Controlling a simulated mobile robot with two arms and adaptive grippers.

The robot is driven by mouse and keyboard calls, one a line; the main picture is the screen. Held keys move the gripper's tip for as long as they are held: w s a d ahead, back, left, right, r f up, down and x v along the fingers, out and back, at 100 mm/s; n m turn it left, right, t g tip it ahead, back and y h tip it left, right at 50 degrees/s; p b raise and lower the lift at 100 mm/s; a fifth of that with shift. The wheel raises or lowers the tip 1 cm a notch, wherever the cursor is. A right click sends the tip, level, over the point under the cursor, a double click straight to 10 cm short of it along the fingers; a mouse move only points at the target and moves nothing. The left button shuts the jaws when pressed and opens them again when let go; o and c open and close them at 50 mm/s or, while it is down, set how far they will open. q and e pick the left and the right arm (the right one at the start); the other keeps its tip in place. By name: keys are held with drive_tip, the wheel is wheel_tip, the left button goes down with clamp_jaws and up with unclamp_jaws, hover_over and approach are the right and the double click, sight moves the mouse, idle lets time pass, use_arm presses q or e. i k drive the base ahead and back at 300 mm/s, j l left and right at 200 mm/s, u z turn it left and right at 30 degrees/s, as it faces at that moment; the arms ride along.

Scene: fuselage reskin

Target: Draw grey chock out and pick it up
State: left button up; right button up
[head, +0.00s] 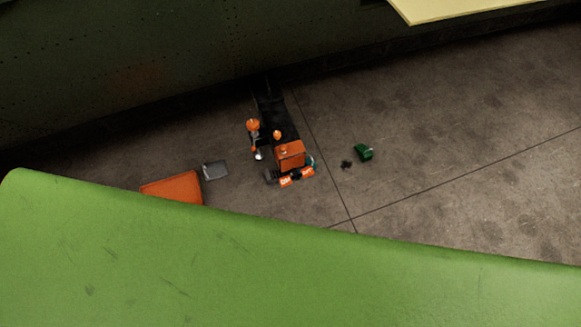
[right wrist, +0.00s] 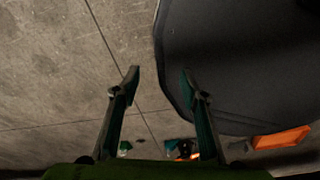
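A small flat grey piece (head: 214,170), which looks like the grey chock, lies on the floor in the head view. It is close to the upper right corner of an orange block (head: 173,188); I cannot tell if they touch. My left gripper is in neither view.
An orange and black wheeled machine (head: 290,155) stands right of the grey piece. A small green object (head: 363,153) and a small dark one (head: 346,164) lie beyond it. A dark wall (head: 130,70) runs along the back. The floor (head: 450,150) at right is clear.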

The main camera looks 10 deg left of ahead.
sight(276, 174)
drive_tip(key=k+l, duration=0.2)
drive_tip(key=k, duration=0.25)
drive_tip(key=k+l, duration=0.2)
drive_tip(key=k, duration=0.25)
